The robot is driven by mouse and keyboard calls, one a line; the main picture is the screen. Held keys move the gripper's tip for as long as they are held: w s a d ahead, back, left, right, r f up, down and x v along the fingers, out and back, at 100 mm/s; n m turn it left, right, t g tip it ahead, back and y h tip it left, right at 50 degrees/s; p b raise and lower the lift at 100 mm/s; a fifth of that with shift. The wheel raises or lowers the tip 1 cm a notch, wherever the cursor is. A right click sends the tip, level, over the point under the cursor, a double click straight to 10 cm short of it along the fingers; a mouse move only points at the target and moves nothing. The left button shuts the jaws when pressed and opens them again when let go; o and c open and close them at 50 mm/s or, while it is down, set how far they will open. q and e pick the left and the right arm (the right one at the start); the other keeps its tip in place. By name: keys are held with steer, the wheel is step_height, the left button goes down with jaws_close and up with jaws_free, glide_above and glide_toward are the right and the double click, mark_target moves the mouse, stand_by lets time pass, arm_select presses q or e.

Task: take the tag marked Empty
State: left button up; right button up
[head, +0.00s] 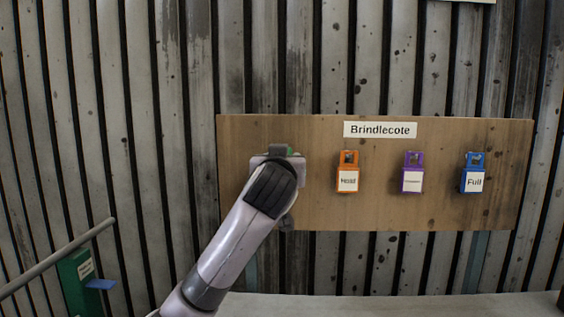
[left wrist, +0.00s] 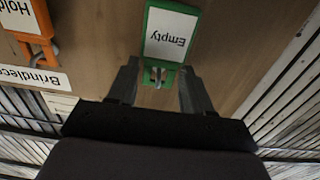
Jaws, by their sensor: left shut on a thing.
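The green tag marked Empty (left wrist: 172,35) hangs at the board, its label upside down in the left wrist view. In the head view only a sliver of green (head: 291,151) shows, the rest hidden behind my left arm. My left gripper (left wrist: 160,82) is shut on this tag, with one finger on either side of its narrow loop end. My right gripper is in neither view.
A wooden board (head: 320,205) labelled Brindlecote is on the slatted wall. It also bears an orange tag marked Hold (head: 348,172), a purple tag (head: 412,172) with unreadable text and a blue tag marked Full (head: 473,173). A rail (head: 60,258) and green box (head: 77,280) are lower left.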

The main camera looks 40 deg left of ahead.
arm_select(q)
steer(key=v, duration=0.6)
steer(key=shift+r+p, duration=0.35)
steer(key=shift+p, duration=0.05)
stand_by(0.4)
steer(key=p+v, duration=0.1)
steer(key=v, duration=0.7)
steer(key=shift+p, duration=0.4)
steer(key=shift+d, duration=0.1)
stand_by(0.5)
